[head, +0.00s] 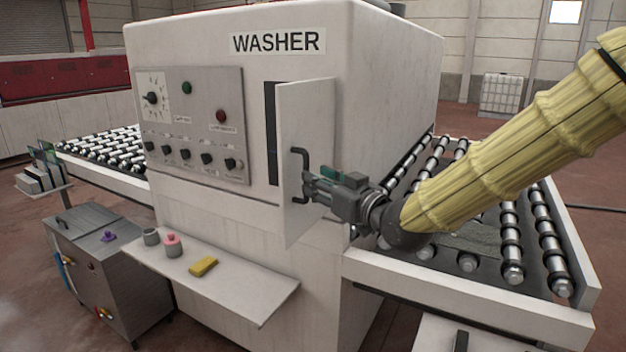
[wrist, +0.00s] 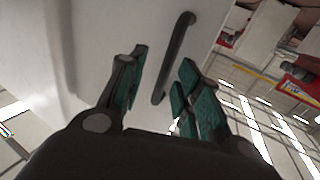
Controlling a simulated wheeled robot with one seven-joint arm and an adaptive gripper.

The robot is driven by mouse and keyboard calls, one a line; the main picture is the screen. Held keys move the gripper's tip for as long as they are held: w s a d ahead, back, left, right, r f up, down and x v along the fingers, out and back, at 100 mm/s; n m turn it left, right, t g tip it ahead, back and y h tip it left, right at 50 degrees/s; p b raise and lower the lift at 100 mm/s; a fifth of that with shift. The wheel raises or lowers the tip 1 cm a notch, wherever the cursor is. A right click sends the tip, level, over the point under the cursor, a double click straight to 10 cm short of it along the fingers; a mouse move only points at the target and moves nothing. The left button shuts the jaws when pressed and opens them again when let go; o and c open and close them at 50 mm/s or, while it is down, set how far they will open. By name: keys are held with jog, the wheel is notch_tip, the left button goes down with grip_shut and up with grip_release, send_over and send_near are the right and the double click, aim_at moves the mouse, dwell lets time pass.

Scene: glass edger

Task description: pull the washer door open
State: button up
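The washer (head: 205,190) is a large white machine with a WASHER label. Its door (head: 318,120) is a pale upright panel standing out at an angle from the front, with a dark gap (head: 271,135) along its left side, so it is partly open. A dark bar handle (head: 298,160) is on the door; it also shows in the wrist view (wrist: 174,55). My gripper (head: 312,182) is at the handle's lower part. In the wrist view my gripper (wrist: 163,88) has its green-padded fingers apart, with the handle's lower end between them and gaps visible on both sides.
A control panel (head: 195,122) with knobs is left of the door. A shelf (head: 235,290) below holds a yellow sponge (head: 203,267), a pink-topped container (head: 172,245) and a grey cup (head: 151,237). A roller conveyor (head: 545,225) lies under my arm at right.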

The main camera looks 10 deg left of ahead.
jog(key=v, duration=0.9)
